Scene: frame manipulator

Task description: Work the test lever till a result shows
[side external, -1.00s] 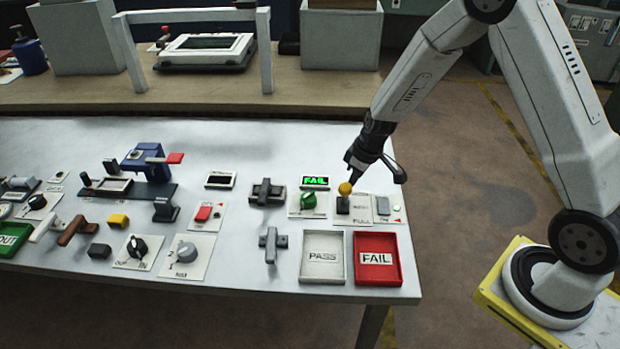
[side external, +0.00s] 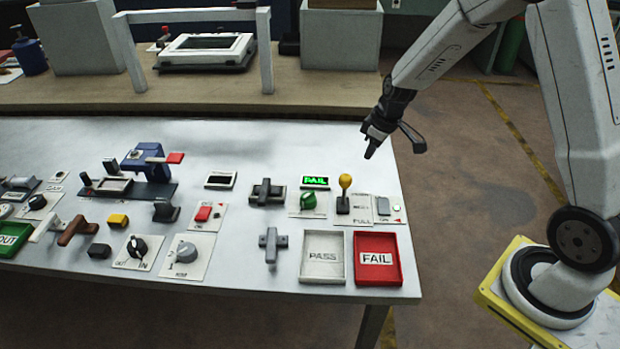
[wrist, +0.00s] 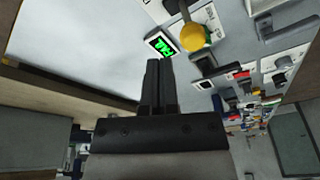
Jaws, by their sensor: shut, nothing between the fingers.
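The test lever (side external: 344,193) stands about upright, with a yellow ball knob on a dark base, on a panel near the right of the table. The knob (wrist: 191,36) also shows in the wrist view.
A white PASS tray (side external: 323,282) and a red FAIL tray (side external: 378,286) lie in front of the lever. A green knob (side external: 309,201) sits to its left, a grey switch (side external: 383,206) to its right. Several other controls cover the table's left. The air around my gripper is clear.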

